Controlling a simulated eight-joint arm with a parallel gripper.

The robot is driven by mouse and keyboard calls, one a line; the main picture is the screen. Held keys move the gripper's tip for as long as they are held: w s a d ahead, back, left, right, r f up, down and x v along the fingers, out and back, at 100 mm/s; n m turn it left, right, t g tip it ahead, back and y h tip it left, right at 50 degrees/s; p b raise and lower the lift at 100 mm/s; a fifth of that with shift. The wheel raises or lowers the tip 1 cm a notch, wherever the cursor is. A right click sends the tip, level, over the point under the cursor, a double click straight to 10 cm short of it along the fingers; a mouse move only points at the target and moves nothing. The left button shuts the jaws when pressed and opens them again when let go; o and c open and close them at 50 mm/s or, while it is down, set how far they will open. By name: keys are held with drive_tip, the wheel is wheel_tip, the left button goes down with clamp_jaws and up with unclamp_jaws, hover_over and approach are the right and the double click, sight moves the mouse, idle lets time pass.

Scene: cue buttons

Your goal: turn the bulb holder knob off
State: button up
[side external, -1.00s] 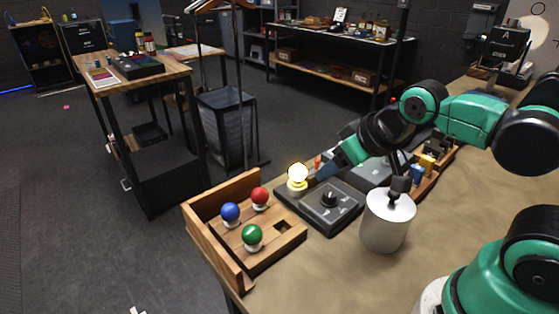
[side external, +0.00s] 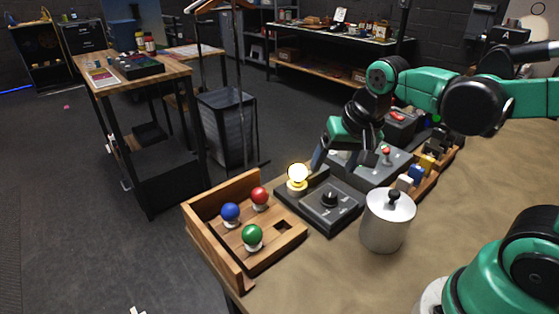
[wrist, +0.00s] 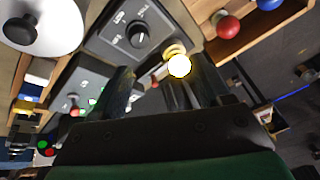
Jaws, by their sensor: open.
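The bulb holder (side external: 319,203) is a dark grey box on the table with a black knob (side external: 330,197) on top. A round bulb (side external: 298,173) at its left end is lit. My gripper (side external: 325,164) is above and behind the holder, near the bulb, and apart from the knob. In the wrist view its two fingers (wrist: 167,82) are spread and empty, with the lit bulb (wrist: 179,66) seen between them. The knob (wrist: 137,37) with its white lettering shows beyond the fingers. The side view does not show the fingertips clearly.
A silver canister (side external: 387,225) with a black lid knob stands right of the holder. A wooden tray (side external: 237,270) with red, blue and green bulbs is at left. Grey button boxes (side external: 372,165) and a wooden rack of colored blocks (side external: 425,180) lie behind. The front table is clear.

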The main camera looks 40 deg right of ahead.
sight(330, 193)
drive_tip(key=m+g, duration=0.1)
drive_tip(key=m, duration=0.1)
drive_tip(key=w+d+f+m+g, duration=0.1)
drive_tip(key=m, duration=0.1)
drive_tip(key=d+f+m+g, duration=0.1)
drive_tip(key=m, duration=0.1)
drive_tip(key=shift+w+f+m, duration=0.1)
drive_tip(key=shift+w+m, duration=0.2)
drive_tip(key=shift+w, duration=0.05)
drive_tip(key=shift+w+d+f+m+g, duration=0.15)
drive_tip(key=shift+f+m+g, duration=0.3)
drive_tip(key=shift+m, duration=0.45)
drive_tip(key=shift+f, duration=2.75)
clamp_jaws()
